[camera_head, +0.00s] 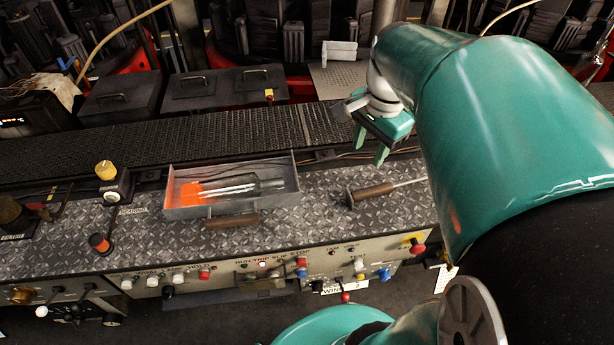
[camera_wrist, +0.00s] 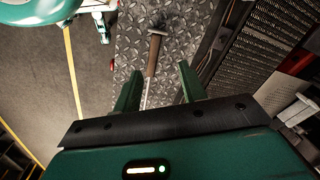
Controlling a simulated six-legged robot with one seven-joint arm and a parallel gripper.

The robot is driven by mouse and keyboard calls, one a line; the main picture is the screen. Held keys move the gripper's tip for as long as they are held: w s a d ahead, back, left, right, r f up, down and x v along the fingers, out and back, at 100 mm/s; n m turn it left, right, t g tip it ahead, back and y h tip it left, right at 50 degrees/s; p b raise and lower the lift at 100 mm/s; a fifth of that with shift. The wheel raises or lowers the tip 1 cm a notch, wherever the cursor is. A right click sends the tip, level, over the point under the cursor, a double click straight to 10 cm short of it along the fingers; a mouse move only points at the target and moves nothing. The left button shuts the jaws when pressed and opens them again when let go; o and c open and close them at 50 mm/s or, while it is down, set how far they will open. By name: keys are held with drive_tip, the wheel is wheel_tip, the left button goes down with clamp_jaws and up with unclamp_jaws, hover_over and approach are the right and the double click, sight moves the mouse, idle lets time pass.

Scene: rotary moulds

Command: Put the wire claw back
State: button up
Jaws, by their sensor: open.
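A tool with a brown handle and a thin metal rod, seemingly the wire claw (camera_head: 372,193), lies on the diamond-plate panel top, right of the metal tray. Its rod points right, and the end is hidden by my arm in the head view. In the wrist view the wire claw (camera_wrist: 152,58) shows its handle beyond the fingertips and its rod between the fingers in the picture. My gripper (camera_head: 371,147) is open, pointing down, above and behind the handle and apart from it. Its two green fingers also show in the wrist view (camera_wrist: 160,72).
A shallow metal tray (camera_head: 180,209) holds orange material and light-coloured tools; a brown handle (camera_head: 232,221) lies at its front. Knobs and buttons (camera_head: 264,264) line the panel front. A dark ribbed belt (camera_head: 240,133) runs behind. The panel top around the wire claw is clear.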

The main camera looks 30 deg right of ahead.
drive_tip(key=s+a+n+t, duration=0.2)
drive_tip(key=a+n, duration=0.5)
drive_tip(key=a, duration=0.1)
drive_tip(key=s+a+r+n+t, duration=0.1)
drive_tip(key=s+a+n+t, duration=0.1)
drive_tip(key=a+n, duration=0.6)
drive_tip(key=shift+s+a, duration=0.5)
idle(0.7)
